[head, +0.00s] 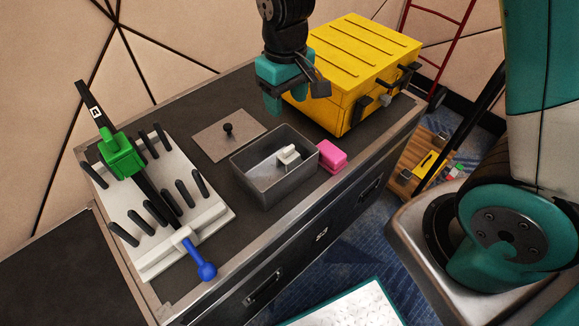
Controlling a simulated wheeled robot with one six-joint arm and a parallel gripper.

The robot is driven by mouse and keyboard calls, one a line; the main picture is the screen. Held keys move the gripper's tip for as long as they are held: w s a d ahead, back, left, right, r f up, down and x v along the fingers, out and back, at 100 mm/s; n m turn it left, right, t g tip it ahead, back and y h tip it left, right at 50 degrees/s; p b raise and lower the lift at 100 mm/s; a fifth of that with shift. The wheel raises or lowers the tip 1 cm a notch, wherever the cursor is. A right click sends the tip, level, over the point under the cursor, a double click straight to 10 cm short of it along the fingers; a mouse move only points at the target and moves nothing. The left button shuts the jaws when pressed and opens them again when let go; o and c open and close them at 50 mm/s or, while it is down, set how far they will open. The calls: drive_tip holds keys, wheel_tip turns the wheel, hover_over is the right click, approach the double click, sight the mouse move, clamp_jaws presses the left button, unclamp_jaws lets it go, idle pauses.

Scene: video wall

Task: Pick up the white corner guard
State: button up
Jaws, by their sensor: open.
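A small white piece, which looks like the white corner guard (288,155), lies inside an open grey bin (257,192) on the cabinet top. It sits toward the bin's right side. My gripper (277,102), with teal fingers, hangs above and behind the bin, in front of the yellow toolbox. It is open, points down and is apart from the white piece. Nothing shows between its fingers.
A pink block (331,156) lies right of the bin. A flat lid with a black knob (229,130) lies behind it. A yellow toolbox (350,62) stands at the back right. A pegged white rack (158,225) with a green clamp (121,153) and blue-ended tool (205,270) stands left.

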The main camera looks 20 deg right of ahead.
sight(288, 148)
wheel_tip(288, 148, down, 12)
drive_tip(key=shift+d+r, duration=0.1)
drive_tip(key=shift+r, duration=0.1)
drive_tip(key=shift+s+f, duration=0.15)
drive_tip(key=shift+f, duration=1.2)
drive_tip(key=shift+s+f, duration=0.1)
drive_tip(key=shift+f, duration=1.2)
drive_tip(key=c, duration=0.6)
